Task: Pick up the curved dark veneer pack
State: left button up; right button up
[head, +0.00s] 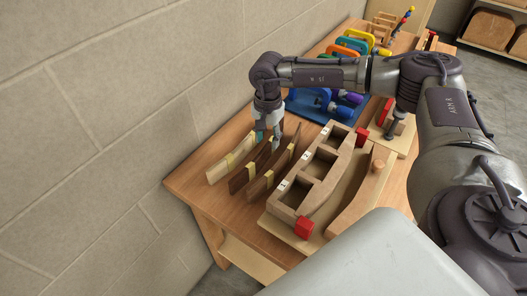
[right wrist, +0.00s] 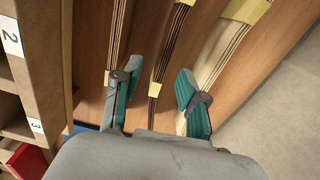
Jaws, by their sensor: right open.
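Three curved veneer packs with yellow bands stand side by side on the bench. The middle pack (head: 239,179) is dark brown, and another dark pack (head: 260,187) is to its right. A pale pack (head: 222,168) is to the left. My right gripper (head: 268,139) points down at their far end, open and empty. In the right wrist view, the middle pack (right wrist: 173,48) runs into the gap between the teal-padded fingers (right wrist: 152,86). The left finger overlaps the other dark pack (right wrist: 117,45); the right finger is beside the pale pack (right wrist: 222,50). My left gripper is out of view.
A wooden form (head: 313,182) with numbered openings and red blocks stands right of the packs. Coloured clamps (head: 345,48) and a blue mat (head: 312,106) are behind the gripper. A block wall (head: 110,100) borders the bench's left side. Bare bench top (head: 205,195) shows at the near left.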

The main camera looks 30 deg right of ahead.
aim_at(265, 147)
jog(key=shift+s+a+f+p, duration=0.1)
jog(key=shift+a+f+p, duration=0.1)
jog(key=shift+f+p, duration=0.25)
jog(key=shift+a+f+p, duration=0.15)
jog(key=shift+f+p, duration=0.1)
jog(key=shift+f, duration=0.3)
notch_tip(265, 147, down, 2)
jog(key=shift+f, duration=0.3)
jog(key=c, duration=0.7)
pick_arm(q)
jog(key=shift+w+d+r, duration=0.15)
jog(key=shift+w+r, duration=0.05)
jog(key=shift+r, duration=0.3)
jog(key=shift+w+d+r, duration=0.1)
jog(key=shift+w+r, duration=0.05)
jog(key=shift+r, duration=0.35)
pick_arm(e)
grip_shut()
